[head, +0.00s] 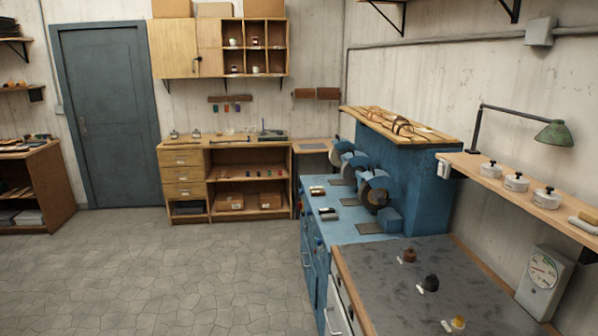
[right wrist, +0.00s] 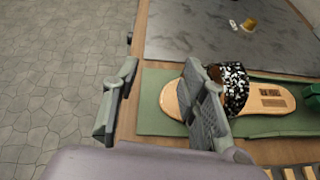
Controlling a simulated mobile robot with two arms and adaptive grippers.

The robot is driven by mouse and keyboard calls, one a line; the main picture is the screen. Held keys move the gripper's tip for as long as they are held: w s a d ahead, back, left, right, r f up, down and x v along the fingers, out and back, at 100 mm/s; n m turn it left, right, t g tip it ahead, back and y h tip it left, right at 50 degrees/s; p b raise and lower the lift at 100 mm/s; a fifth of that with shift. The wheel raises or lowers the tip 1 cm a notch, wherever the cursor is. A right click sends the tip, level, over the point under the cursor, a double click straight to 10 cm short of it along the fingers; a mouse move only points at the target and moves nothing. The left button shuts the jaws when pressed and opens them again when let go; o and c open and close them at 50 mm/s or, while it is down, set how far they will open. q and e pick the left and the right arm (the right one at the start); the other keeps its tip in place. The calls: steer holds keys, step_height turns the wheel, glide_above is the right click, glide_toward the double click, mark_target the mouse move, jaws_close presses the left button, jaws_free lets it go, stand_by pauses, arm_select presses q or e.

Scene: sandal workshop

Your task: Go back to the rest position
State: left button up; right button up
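My right gripper (right wrist: 160,103) shows in the right wrist view with its two fingers wide apart and nothing held between them. A tan sandal (right wrist: 268,101) with a black-and-white patterned strap (right wrist: 236,86) lies on a green mat (right wrist: 152,86) to the right. The right finger hides part of the sandal near its rounded end. I cannot tell how high the gripper is above the mat. Neither gripper shows in the head view, and my left gripper is in no view.
A bench with a dark grey top (head: 385,270) holds a few small tools, including a yellow one (head: 457,323). Blue grinding machines (head: 375,190) stand behind it. A shelf (head: 520,190) with white pots and a green lamp (head: 555,133) is at right. The stone floor (head: 170,270) is clear.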

steer(key=s+a+r+m+g+h, duration=0.1)
steer(key=s+a+m+g, duration=0.4)
steer(key=s+m, duration=0.95)
steer(key=s+a+r+m+g, duration=0.1)
steer(key=s+a+m+g, duration=0.6)
steer(key=m, duration=1.2)
step_height(320, 180, down, 32)
steer(key=s+d+t+b, duration=0.1)
steer(key=s+d+b, duration=0.15)
steer(key=b, duration=0.45)
arm_select(q)
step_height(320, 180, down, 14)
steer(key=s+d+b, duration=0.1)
steer(key=b, duration=0.6)
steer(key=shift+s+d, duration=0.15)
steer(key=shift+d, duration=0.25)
arm_select(e)
steer(key=s+d+f, duration=0.1)
steer(key=s+f, duration=0.8)
steer(key=f, duration=0.3)
steer(key=s+d+f+g, duration=0.1)
steer(key=s+d+f, duration=0.1)
steer(key=s+f, duration=0.6)
step_height(320, 180, down, 5)
steer(key=shift+s+r, duration=0.15)
steer(key=shift+s, duration=0.2)
